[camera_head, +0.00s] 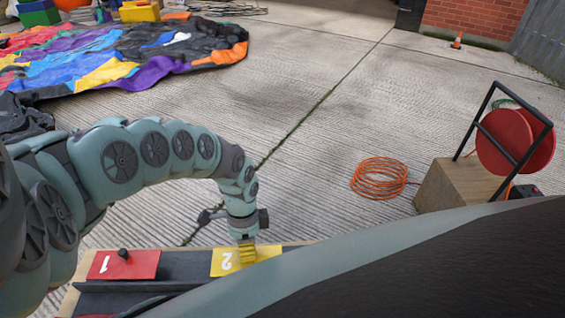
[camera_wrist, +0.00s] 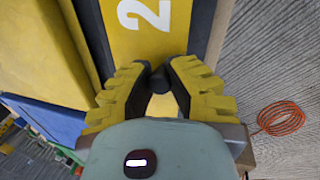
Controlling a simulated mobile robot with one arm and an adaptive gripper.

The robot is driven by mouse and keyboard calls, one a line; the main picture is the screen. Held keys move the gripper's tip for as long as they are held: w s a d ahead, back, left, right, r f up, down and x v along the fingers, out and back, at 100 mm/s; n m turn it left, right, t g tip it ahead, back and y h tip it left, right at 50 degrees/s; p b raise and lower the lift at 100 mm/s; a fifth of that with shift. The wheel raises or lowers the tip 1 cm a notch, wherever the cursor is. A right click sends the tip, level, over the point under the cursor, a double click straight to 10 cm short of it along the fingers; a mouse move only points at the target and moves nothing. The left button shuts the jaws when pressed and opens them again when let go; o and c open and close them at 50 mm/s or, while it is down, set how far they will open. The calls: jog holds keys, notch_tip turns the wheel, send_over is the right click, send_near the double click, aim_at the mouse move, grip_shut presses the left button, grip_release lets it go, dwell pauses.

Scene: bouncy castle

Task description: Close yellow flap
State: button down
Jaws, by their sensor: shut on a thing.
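The yellow flap (camera_head: 226,262) carries a white "2" and lies on the dark-topped bench at the bottom of the head view. It also fills the top middle of the wrist view (camera_wrist: 138,45). My gripper (camera_head: 246,254) is over the flap's right part. In the wrist view its yellow ridged fingers (camera_wrist: 160,84) are closed around a black knob (camera_wrist: 159,77) on the flap. The flap's edge below the knob is partly hidden by my fingers. I cannot tell exactly how far the flap is tilted.
A red flap (camera_head: 136,264) marked "1", with a black knob, lies to the left. A coiled orange cable (camera_head: 378,178) lies on the concrete to the right, near a wooden block (camera_head: 455,186) and red reel (camera_head: 504,141). A colourful deflated castle (camera_head: 105,62) spreads at back left.

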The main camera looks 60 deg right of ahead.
jog(key=c, duration=0.8)
grip_release()
jog(key=shift+c, duration=0.2)
jog(key=v, duration=1.2)
